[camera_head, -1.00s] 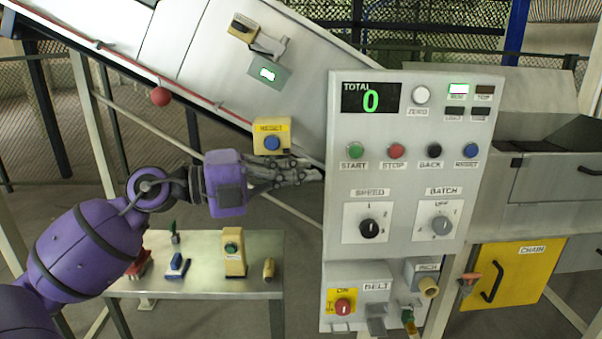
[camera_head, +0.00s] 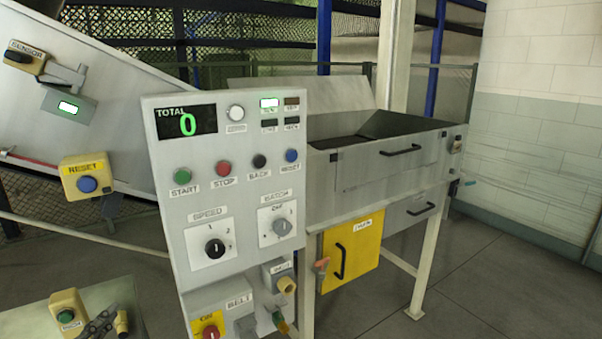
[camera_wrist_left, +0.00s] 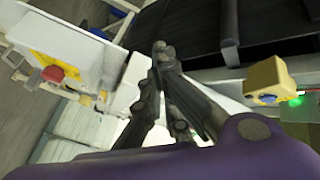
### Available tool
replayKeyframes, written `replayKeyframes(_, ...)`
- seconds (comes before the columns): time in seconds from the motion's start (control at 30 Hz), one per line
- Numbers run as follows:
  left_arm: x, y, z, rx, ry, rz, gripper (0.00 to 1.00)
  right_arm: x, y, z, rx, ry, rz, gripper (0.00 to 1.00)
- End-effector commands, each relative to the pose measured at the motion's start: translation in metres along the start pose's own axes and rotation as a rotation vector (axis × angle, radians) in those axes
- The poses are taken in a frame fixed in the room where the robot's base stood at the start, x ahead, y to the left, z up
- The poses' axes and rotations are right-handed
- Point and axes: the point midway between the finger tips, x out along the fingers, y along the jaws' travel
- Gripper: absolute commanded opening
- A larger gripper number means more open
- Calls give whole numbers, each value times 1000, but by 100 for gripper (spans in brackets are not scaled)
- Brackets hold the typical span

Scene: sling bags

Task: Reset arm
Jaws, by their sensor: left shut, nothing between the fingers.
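My left gripper (camera_head: 104,322) shows only as dark grey fingers at the bottom left edge of the head view. The fingers are shut and empty, in front of the small metal table (camera_head: 128,297). In the left wrist view the fingers (camera_wrist_left: 160,50) reach up through the middle of the picture, above my purple wrist. The yellow RESET box (camera_head: 85,182) with its blue button is above and apart from the fingers in the head view. It also shows at the right in the left wrist view (camera_wrist_left: 268,72). My right gripper is not in view.
The control panel (camera_head: 240,150), its green display reading 0, stands right of my gripper. The sloped conveyor (camera_head: 110,130) is behind the RESET box. A metal hopper (camera_head: 385,160) with a yellow door (camera_head: 352,245) stands right of the panel. The floor (camera_head: 500,280) at the right is clear.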

Motion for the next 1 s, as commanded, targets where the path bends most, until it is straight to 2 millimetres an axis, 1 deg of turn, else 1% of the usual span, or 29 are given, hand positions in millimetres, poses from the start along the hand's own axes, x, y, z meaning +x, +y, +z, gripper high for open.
replayKeyframes(0.03,-17,30,23,-65,-80,28,0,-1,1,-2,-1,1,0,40)
replayKeyframes(0.07,-26,48,34,-99,-122,46,0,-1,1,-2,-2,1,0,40)
replayKeyframes(0.1,-40,72,48,-142,-178,71,0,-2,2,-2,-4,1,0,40)
replayKeyframes(0.17,-62,108,65,-210,-261,111,0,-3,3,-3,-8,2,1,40)
replayKeyframes(0.2,-78,133,74,-255,-314,138,0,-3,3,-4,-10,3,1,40)
replayKeyframes(0.27,-104,170,85,-322,-390,181,0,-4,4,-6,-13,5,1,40)
replayKeyframes(0.3,-122,194,89,-367,-438,209,0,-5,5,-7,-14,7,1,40)
replayKeyframes(0.37,-150,231,91,-440,-507,251,0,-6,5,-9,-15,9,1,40)
replayKeyframes(0.4,-170,255,90,-490,-552,278,0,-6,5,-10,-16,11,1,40)
replayKeyframes(0.47,-197,288,86,-564,-611,314,0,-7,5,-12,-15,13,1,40)
replayKeyframes(0.5,-214,308,81,-613,-646,333,0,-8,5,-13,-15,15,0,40)
replayKeyframes(0.6,-250,347,64,-722,-711,364,0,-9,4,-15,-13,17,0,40)
replayKeyframes(0.7,-276,370,50,-785,-754,375,0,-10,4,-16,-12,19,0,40)
replayKeyframes(0.8,-293,378,46,-812,-785,372,0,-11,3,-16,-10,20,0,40)
replayKeyframes(0.9,-299,378,48,-810,-796,373,0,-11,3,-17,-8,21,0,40)
replayKeyframes(1.0,-299,378,49,-809,-796,373,0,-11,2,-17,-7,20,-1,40)
